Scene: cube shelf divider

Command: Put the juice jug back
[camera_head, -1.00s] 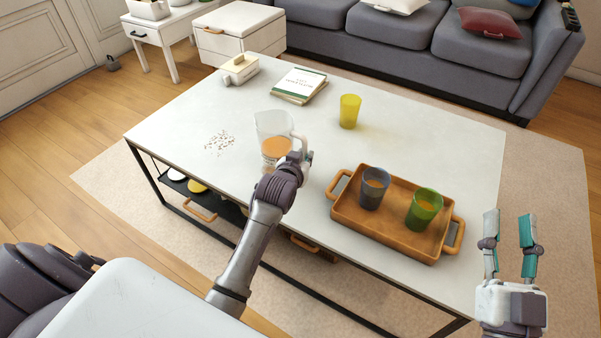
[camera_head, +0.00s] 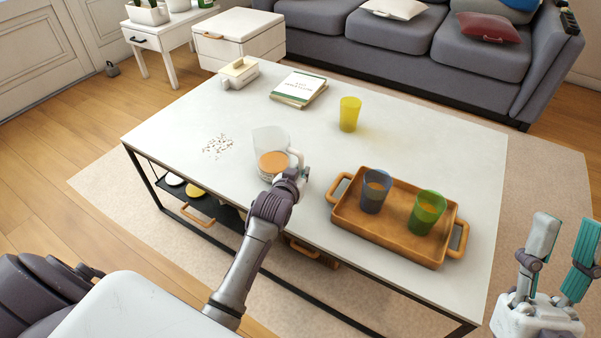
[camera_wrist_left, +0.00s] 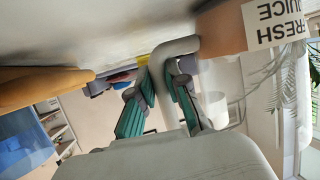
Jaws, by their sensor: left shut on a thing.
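The juice jug (camera_head: 272,148) is clear with orange juice in its lower part and stands on the white table (camera_head: 330,140) near its front edge. In the left wrist view its label (camera_wrist_left: 275,22) reads "FRESH JUICE". My left gripper (camera_head: 301,176) is at the jug's handle, on its right side. In the left wrist view the fingers (camera_wrist_left: 172,75) are shut around the pale handle (camera_wrist_left: 180,46). My right gripper (camera_head: 562,245) is open and empty, off the table's right end.
A wooden tray (camera_head: 343,222) with a grey cup (camera_head: 374,192) and a green cup (camera_head: 427,212) is right of the jug. A yellow cup (camera_head: 349,114), books (camera_head: 299,88) and a butter dish (camera_head: 239,74) stand behind. Small crumbs (camera_head: 218,146) lie left.

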